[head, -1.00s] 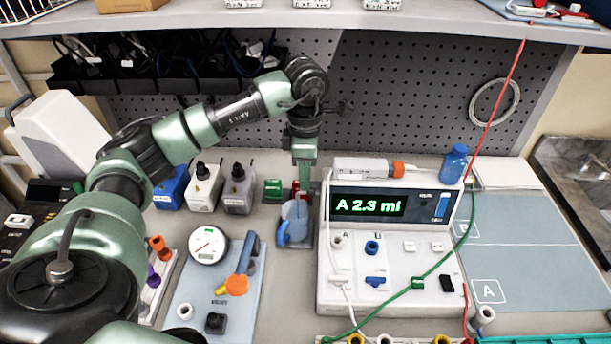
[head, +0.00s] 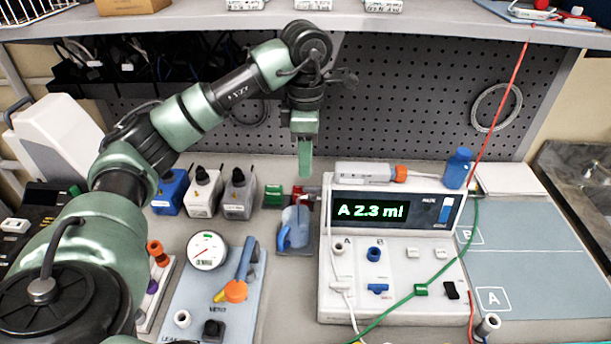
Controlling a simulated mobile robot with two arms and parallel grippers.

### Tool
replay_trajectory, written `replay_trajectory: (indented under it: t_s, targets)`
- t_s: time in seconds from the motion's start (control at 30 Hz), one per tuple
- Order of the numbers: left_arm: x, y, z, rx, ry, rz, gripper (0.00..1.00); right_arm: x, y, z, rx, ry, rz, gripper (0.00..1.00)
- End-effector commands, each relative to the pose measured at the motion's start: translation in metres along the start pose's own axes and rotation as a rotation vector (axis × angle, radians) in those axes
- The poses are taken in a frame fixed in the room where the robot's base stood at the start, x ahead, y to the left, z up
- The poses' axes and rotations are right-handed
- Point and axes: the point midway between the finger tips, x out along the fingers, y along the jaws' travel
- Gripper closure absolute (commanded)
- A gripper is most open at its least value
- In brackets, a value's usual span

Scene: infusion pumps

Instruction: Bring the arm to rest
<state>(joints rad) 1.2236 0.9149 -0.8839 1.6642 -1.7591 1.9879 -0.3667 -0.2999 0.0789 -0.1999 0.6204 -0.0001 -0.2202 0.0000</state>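My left gripper (head: 305,158) hangs pointing down above the back of the bench, in front of the pegboard. It is clear of the blue jug (head: 294,229) below it and apart from everything on the bench. I see its green finger side-on, so I cannot tell whether it is open or shut. Nothing shows held in it. My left arm arches in from the left. The infusion pump (head: 391,254) stands to the right of the gripper, and its display (head: 370,209) reads "A 2.3 ml". My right gripper is not in view.
A syringe (head: 364,173) lies on top of the pump, with a blue bottle (head: 457,168) beside it. Several small bottles (head: 204,192) stand left of the jug. A gauge board (head: 192,285) lies in front. A shelf (head: 420,22) overhangs the back. The marked mat (head: 530,265) is clear.

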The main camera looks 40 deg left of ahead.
Motion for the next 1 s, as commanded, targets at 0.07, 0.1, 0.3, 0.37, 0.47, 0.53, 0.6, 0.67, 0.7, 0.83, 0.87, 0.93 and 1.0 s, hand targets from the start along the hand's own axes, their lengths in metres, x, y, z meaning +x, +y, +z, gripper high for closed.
replay_trajectory:
  t_s: [0.07, 0.1, 0.3, 0.37, 0.47, 0.53, 0.6, 0.67, 0.7, 0.83, 0.87, 0.93, 1.0]
  targets:
    - [-0.009, 0.000, 0.000, 0.000, 0.000, 0.002, 0.68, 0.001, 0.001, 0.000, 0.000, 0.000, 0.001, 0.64]
    - [-0.012, 0.000, 0.000, 0.000, 0.000, 0.001, 0.68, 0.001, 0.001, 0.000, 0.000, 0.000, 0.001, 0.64]
    - [-0.016, 0.000, 0.000, 0.000, 0.001, -0.001, 0.68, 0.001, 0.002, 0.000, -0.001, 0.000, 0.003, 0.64]
    - [-0.016, 0.000, 0.000, 0.000, 0.001, -0.001, 0.68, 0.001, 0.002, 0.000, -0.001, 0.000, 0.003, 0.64]
    - [-0.016, 0.000, 0.000, 0.000, 0.001, -0.001, 0.68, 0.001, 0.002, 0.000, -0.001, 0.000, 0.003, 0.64]
    - [-0.016, 0.000, 0.000, 0.000, 0.001, -0.001, 0.68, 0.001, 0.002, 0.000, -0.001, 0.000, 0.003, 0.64]
    - [-0.016, 0.000, 0.000, 0.000, 0.001, -0.001, 0.68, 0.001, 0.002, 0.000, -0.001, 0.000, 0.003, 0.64]
    - [-0.016, 0.000, 0.000, 0.000, 0.001, -0.001, 0.68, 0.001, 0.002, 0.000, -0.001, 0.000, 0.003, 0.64]
    - [-0.016, 0.000, 0.000, 0.000, 0.001, -0.001, 0.68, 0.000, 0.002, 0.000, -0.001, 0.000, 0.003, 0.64]
    - [-0.032, 0.000, 0.000, 0.000, 0.001, 0.000, 0.68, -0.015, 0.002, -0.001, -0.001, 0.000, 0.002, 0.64]
    - [-0.039, 0.000, 0.000, 0.000, 0.000, 0.000, 0.68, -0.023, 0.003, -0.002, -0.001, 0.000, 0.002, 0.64]
    - [-0.052, 0.000, 0.000, 0.000, 0.001, 0.000, 0.68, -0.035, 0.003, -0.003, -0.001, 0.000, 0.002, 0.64]
    - [-0.065, 0.000, 0.000, 0.000, 0.001, 0.000, 0.68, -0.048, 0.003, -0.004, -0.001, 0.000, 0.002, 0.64]
